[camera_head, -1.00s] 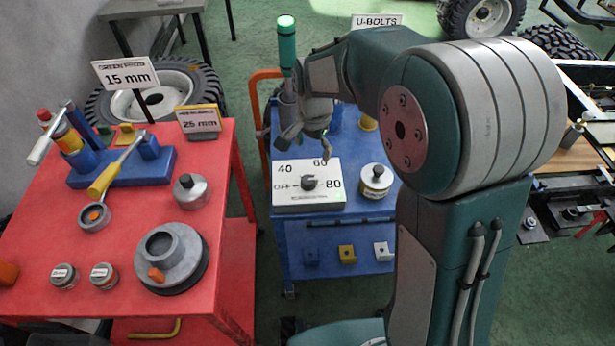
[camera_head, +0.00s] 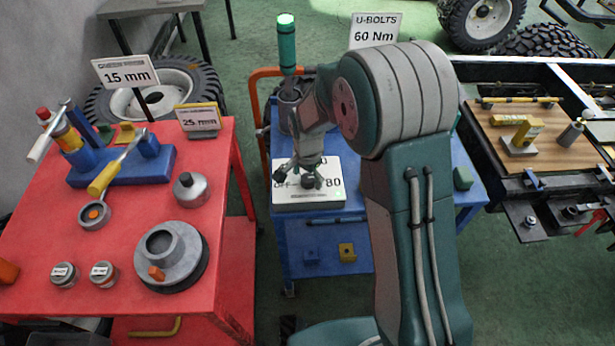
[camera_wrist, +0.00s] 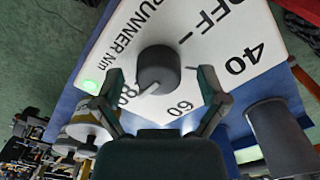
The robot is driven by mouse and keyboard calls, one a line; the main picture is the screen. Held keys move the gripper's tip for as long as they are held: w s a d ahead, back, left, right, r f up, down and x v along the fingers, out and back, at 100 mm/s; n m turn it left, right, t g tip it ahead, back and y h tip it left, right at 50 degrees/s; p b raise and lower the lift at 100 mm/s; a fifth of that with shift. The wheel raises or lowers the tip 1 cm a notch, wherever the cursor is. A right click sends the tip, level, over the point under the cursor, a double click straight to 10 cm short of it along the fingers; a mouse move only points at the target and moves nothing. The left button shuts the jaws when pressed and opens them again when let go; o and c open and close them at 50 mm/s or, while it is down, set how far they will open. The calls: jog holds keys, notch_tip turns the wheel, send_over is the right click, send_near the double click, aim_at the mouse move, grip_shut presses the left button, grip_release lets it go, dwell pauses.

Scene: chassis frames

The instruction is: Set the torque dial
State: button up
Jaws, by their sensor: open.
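The torque dial is a dark round knob (camera_wrist: 158,68) on a white panel box (camera_head: 292,199) marked OFF, 40, 60 and 80. In the wrist view its pale pointer slants toward the 80 side. A small green light (camera_wrist: 89,86) glows at the panel's edge near 80. My gripper (camera_wrist: 161,82) is open, with one finger on each side of the knob. Gaps show between fingers and knob in this view. In the head view my gripper (camera_head: 306,172) is low over the panel and hides part of the knob and the numbers.
The box stands on a blue cart (camera_head: 345,230). A sign reading U-BOLTS 60 Nm (camera_head: 376,31) stands behind. A green upright tool (camera_head: 287,45) rises at the cart's back left. A grey cylinder (camera_wrist: 280,138) is close to the panel. A red table (camera_head: 120,215) is at left.

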jog(key=shift+f, duration=0.1)
jog(key=c, duration=1.2)
jog(key=shift+o, duration=0.2)
